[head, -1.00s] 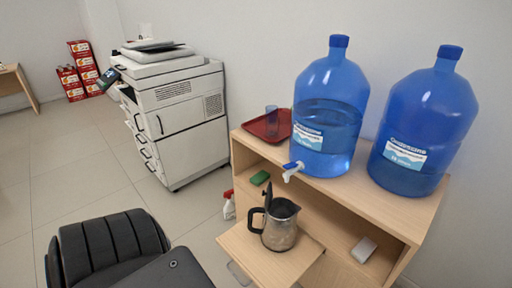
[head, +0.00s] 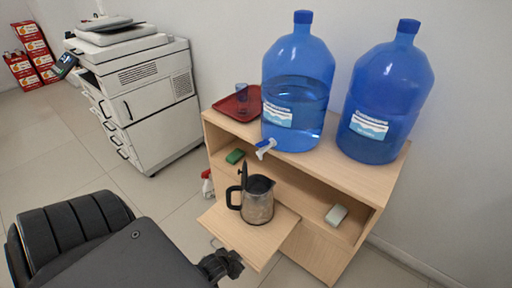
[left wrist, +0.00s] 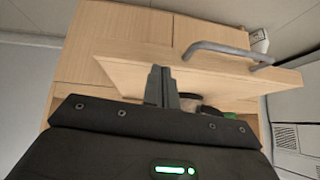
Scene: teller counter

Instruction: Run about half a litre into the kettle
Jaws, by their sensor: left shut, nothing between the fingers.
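I see no water running. My right gripper is not in view.
A second water bottle (head: 382,100) stands to the right on the cabinet top (head: 335,163). A green block (head: 235,156) and a white block (head: 336,215) lie on the shelf below.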

